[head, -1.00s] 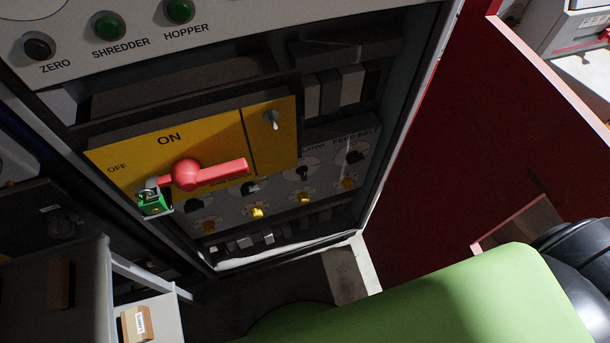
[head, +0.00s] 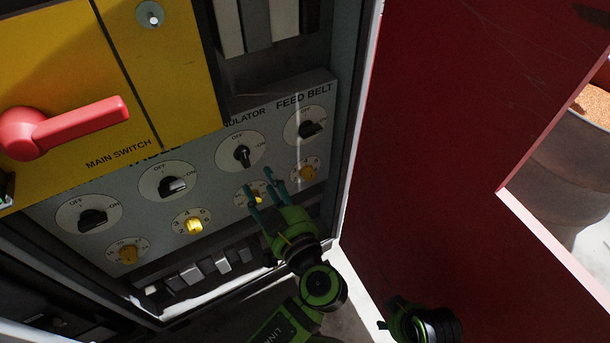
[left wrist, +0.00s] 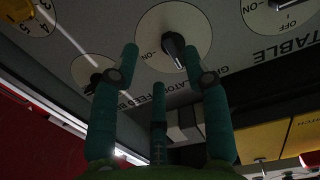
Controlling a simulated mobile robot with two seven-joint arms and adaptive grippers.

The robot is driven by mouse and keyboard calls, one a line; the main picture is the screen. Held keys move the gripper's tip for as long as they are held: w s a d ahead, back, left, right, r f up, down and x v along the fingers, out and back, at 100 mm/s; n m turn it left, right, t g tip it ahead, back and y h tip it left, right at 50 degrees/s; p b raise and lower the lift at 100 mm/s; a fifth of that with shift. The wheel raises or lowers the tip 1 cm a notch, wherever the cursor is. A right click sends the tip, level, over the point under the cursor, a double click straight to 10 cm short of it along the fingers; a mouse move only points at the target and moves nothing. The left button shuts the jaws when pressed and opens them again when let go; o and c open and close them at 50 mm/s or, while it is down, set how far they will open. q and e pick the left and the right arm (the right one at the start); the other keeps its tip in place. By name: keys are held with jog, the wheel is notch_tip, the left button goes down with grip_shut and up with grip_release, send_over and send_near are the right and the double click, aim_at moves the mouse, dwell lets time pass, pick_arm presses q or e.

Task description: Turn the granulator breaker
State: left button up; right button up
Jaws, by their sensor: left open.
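The granulator breaker is a black rotary knob (head: 242,154) on a white OFF/ON dial, under a partly hidden label ending "ULATOR". Its handle stands roughly upright, while the neighbouring knobs lie more sideways. My left gripper (head: 268,190) is open just below this dial, fingers pointing up at the panel. In the left wrist view, turned upside down, the knob (left wrist: 174,48) shows between the tips of two spread teal fingers (left wrist: 160,60), with a third finger lower. Contact cannot be told. A green and black part, apparently my right gripper (head: 415,322), shows at the bottom; its fingers are unclear.
The feed belt knob (head: 310,128) is right of the granulator and the table knob (head: 173,186) left. Small yellow knobs (head: 194,225) sit below. A red main switch handle (head: 75,125) sticks out at left. The red cabinet door (head: 430,120) stands open at right.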

aim_at(248, 160)
pick_arm(q)
jog(key=shift+n+y, duration=0.3)
jog(key=shift+n, duration=0.3)
jog(key=w+a, duration=0.1)
jog(key=w+a+r, duration=0.1)
jog(key=w, duration=0.1)
jog(key=w+a, duration=0.2)
jog(key=shift+w+r, duration=0.2)
jog(key=shift+r, duration=0.15)
jog(key=shift+d, duration=0.1)
grip_shut()
